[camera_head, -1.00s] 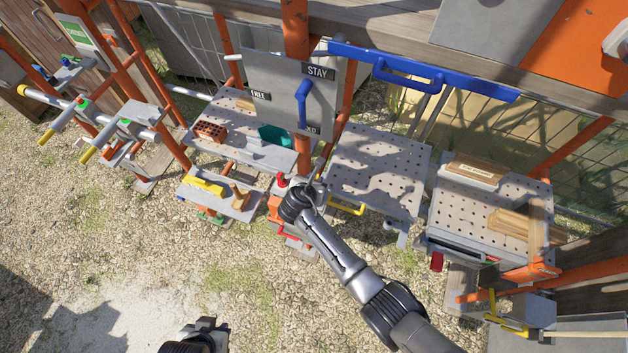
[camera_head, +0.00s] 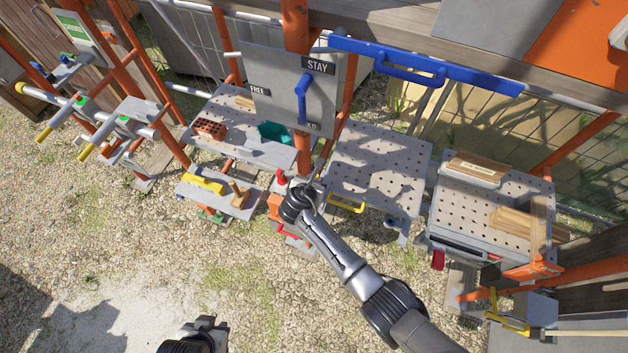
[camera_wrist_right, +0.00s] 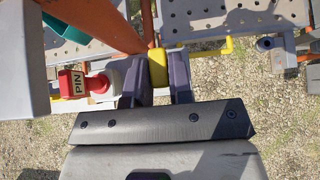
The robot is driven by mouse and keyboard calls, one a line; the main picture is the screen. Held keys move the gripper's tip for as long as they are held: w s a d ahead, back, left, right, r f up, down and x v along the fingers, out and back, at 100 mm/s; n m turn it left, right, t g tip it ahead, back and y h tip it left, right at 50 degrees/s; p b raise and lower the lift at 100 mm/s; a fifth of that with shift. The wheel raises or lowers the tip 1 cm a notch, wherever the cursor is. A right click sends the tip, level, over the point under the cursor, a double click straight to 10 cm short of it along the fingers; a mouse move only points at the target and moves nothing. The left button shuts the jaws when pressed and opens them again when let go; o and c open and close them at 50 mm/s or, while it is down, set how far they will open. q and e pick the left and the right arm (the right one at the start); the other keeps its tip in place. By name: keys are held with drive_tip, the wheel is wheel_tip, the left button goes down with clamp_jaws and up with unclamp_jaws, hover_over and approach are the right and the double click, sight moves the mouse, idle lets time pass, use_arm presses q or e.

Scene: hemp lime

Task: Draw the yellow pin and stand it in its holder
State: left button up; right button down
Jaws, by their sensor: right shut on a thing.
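My right gripper (camera_wrist_right: 157,88) is shut on a yellow block-like piece (camera_wrist_right: 156,66), which looks like the head of the yellow pin. Its lower part is hidden between the fingers. In the head view my right gripper (camera_head: 314,188) is at the orange post between the left shelves and the middle perforated table, and the pin is hard to make out. A red piece labelled PIN (camera_wrist_right: 72,83) stands just left of the fingers, beside a pale round part. I cannot tell which part is the holder. My left gripper (camera_head: 208,325) is low in the picture, away from the fixtures; its jaw opening is unclear.
A grey panel (camera_head: 277,94) with a blue handle stands close behind the right gripper. A yellow handle (camera_head: 346,206) juts from the perforated table (camera_head: 377,165) on the right. A lower shelf (camera_head: 240,211) with a yellow block is to the left. The gravel in front is open.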

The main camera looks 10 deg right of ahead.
drive_tip(key=shift+f+b, duration=0.6)
drive_tip(key=shift+f, duration=0.4)
drive_tip(key=c, duration=0.9)
unclamp_jaws()
drive_tip(key=shift+c, duration=0.2)
drive_tip(key=v, duration=1.3)
drive_tip(key=shift+s+a+r, duration=0.2)
drive_tip(key=shift+r, duration=0.2)
